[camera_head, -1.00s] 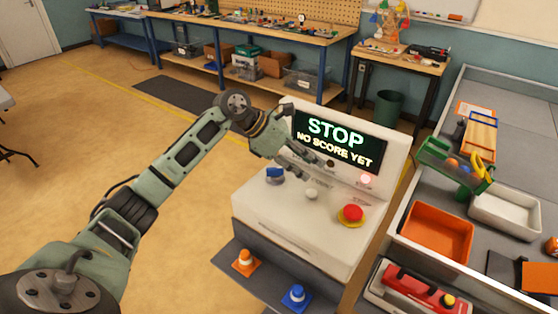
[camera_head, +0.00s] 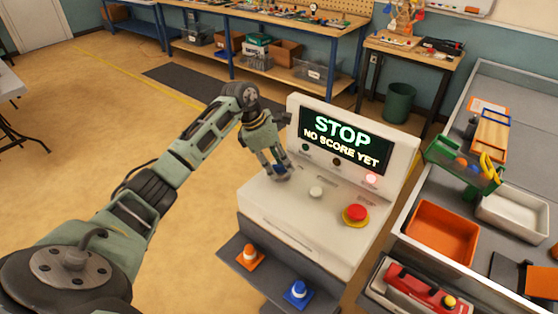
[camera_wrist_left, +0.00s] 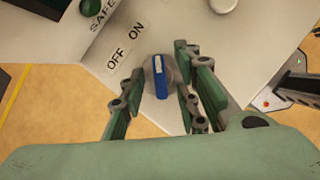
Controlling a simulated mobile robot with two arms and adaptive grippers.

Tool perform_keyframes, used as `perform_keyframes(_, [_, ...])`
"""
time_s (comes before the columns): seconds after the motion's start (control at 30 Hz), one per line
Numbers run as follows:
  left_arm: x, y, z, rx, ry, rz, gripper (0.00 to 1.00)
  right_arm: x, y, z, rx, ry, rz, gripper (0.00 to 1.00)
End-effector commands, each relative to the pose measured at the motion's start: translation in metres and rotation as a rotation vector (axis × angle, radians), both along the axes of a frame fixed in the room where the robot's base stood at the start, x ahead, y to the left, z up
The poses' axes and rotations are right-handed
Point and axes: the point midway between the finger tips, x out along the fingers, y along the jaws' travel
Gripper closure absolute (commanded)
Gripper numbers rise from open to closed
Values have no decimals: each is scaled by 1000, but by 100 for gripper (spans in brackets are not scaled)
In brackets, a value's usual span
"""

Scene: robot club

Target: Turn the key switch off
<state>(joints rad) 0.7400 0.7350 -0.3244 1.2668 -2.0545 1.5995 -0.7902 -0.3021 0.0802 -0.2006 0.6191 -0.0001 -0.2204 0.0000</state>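The key switch (camera_wrist_left: 160,78) is a blue bar-shaped knob on a round grey base, on the sloped top of a white console (camera_head: 285,215). OFF and ON labels are printed beside it in the left wrist view; I cannot tell which one the knob points at. My left gripper (camera_head: 277,172) is open over the switch. In the left wrist view its fingers stand on either side of the blue knob, with gaps visible. In the head view the fingers hide most of the switch. My right gripper is in neither view.
A white button (camera_head: 316,193) and a red emergency button (camera_head: 355,214) sit right of the switch.

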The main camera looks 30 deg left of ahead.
Motion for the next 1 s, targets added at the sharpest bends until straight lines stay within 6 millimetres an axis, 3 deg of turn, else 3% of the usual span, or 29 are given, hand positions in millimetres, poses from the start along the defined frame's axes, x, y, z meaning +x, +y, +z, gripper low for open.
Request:
perform_keyframes(0.27, [0, 0, -2, 1, -1, 0, 71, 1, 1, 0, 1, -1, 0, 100])
perform_keyframes(0.6, [0, 0, -1, 1, -1, 0, 100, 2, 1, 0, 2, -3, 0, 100])
perform_keyframes(1.0, [0, 0, -1, 1, -1, 19, 100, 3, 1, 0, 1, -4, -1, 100])
